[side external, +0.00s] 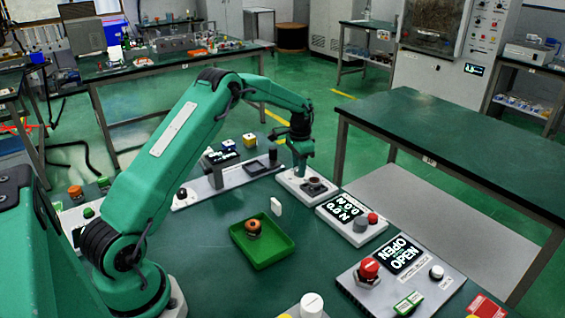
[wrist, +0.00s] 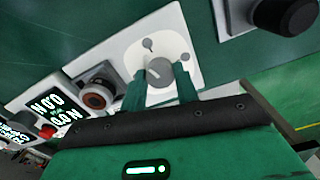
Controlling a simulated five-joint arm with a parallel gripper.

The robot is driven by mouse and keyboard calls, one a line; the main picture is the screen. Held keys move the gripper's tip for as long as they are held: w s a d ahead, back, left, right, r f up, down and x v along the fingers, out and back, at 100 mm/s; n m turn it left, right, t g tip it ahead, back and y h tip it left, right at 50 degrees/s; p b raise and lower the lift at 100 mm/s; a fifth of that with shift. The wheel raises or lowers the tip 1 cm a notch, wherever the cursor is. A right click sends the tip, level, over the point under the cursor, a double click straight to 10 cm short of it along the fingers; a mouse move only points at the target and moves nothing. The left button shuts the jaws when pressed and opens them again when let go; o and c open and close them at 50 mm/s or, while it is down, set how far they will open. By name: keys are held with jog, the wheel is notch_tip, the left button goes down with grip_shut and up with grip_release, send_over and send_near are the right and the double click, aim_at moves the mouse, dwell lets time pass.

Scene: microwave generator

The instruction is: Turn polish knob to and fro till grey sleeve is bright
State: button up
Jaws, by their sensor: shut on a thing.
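My gripper (wrist: 160,88) has its two green fingers on either side of a grey knob (wrist: 160,72) and is shut on it. The knob bears a pale pointer line and sits on a white plate (wrist: 183,48) with small grey marks. In the side view my gripper (side external: 299,170) points down at the pale base plate (side external: 287,184), and the knob is hidden there. Beside the knob is a dark holder with a round, brownish-rimmed piece (wrist: 95,98), also seen in the side view (side external: 316,183). I cannot tell a grey sleeve for sure or how bright it is.
A panel with a lit display (side external: 344,210) and red and grey buttons stands close to the right. A second panel reading OPEN (side external: 399,255) is nearer. A green tray (side external: 283,250) holds an orange-brown ring. A black knob (wrist: 288,14) sits on another plate nearby.

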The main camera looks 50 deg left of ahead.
jog(key=n, duration=0.4)
jog(key=shift+n, duration=2.2)
jog(key=shift+r, duration=0.1)
jog(key=o, duration=1)
jog(key=shift+c, duration=0.2)
jog(key=shift+r, duration=3.85)
